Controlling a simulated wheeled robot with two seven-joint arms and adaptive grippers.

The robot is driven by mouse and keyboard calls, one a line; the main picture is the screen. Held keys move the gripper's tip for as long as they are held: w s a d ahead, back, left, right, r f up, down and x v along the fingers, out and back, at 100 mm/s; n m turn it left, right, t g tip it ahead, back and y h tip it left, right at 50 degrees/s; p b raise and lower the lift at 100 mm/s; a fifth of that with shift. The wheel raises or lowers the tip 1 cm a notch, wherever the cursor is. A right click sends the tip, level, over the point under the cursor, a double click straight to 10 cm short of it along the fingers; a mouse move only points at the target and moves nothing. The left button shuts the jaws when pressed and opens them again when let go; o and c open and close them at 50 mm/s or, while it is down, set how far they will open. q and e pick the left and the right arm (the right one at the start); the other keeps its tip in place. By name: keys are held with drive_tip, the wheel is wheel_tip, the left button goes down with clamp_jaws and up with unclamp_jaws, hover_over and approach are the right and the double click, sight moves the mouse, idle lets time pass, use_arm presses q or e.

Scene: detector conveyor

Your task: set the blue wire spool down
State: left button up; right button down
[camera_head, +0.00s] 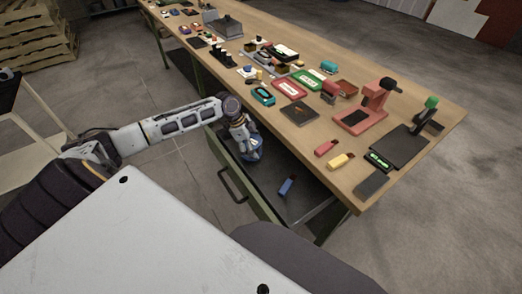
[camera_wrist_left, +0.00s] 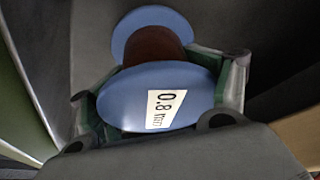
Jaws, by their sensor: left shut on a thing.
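The blue wire spool (camera_head: 255,153) is in my left gripper (camera_head: 247,146) at the open drawer (camera_head: 232,168) in the head view. In the left wrist view the spool (camera_wrist_left: 158,88) has blue flanges, a brown wound core and a white label reading 0.8. The fingers of my left gripper (camera_wrist_left: 160,95) are shut on it from both sides. The spool is inside or just over the drawer; whether it touches the drawer floor cannot be told. My right gripper is not in view.
A blue-and-orange object (camera_head: 286,186) lies in the drawer to the right of the spool. The wooden workbench (camera_head: 428,92) above holds many tools, including a red press (camera_head: 365,108), a dark plate (camera_head: 299,112) and a yellow block (camera_head: 341,161). The drawer's near side is a green wall with a handle.

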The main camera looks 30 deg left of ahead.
sight(259, 143)
use_arm(q)
drive_tip(key=d, duration=0.1)
drive_tip(key=w+d, duration=0.1)
drive_tip(key=d, duration=0.1)
drive_tip(key=shift+w+r, duration=0.1)
drive_tip(key=shift+w, duration=0.05)
drive_tip(key=shift+f, duration=0.65)
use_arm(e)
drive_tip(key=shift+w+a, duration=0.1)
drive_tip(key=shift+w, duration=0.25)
use_arm(q)
drive_tip(key=o, duration=2.2)
drive_tip(key=shift+f, duration=0.1)
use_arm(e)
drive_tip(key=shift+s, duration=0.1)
